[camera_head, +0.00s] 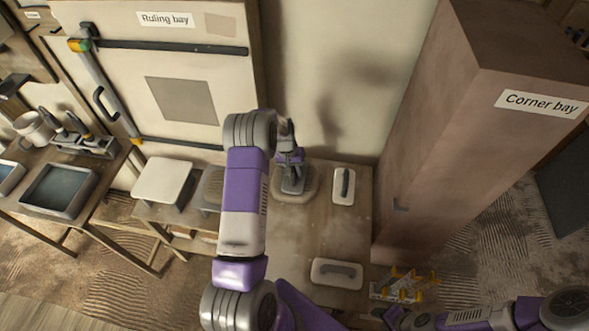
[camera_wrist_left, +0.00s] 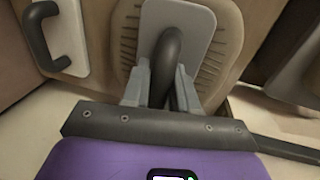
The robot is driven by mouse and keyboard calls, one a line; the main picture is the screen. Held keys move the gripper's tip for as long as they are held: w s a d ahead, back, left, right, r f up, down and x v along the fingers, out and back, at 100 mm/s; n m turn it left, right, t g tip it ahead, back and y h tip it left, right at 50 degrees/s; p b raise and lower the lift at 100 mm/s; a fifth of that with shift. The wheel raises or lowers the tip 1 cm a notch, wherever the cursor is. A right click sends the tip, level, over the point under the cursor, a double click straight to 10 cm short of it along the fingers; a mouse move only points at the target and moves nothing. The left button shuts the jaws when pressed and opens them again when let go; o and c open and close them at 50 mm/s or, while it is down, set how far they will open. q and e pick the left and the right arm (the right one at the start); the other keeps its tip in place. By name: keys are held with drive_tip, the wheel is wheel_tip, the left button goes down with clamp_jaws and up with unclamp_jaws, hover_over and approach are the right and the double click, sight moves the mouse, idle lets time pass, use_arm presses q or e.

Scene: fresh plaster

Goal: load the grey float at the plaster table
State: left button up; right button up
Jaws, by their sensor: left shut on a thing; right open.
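The grey float (camera_head: 293,187) is over the tan, ribbed plaster heap (camera_head: 308,190) at the back of the plaster table (camera_head: 300,230). My left gripper (camera_head: 291,162) comes down on it from above. In the left wrist view, the left gripper (camera_wrist_left: 160,88) is shut on the dark curved handle of the grey float (camera_wrist_left: 185,22). The float's plate lies over the ribbed plaster (camera_wrist_left: 124,45); I cannot tell whether it presses into it. My right gripper (camera_head: 397,318) is open and empty at the bottom edge, right of the table.
Two pale floats with dark or grey handles lie on the table, one at the back right (camera_head: 343,184) and one at the front (camera_head: 337,273). A yellow and white rack (camera_head: 405,286) stands near my right gripper. The corner bay (camera_head: 460,120) rises on the right. A white board (camera_head: 162,182) is at left.

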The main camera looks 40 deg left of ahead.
use_arm(q)
drive_tip(key=shift+f+b, duration=0.4)
drive_tip(key=shift+f, duration=0.05)
idle(1.0)
drive_tip(key=shift+s+f, duration=0.1)
idle(1.4)
drive_tip(key=shift+r+p, duration=1.7)
drive_tip(key=shift+r, duration=1.9)
drive_tip(key=shift+f, duration=0.1)
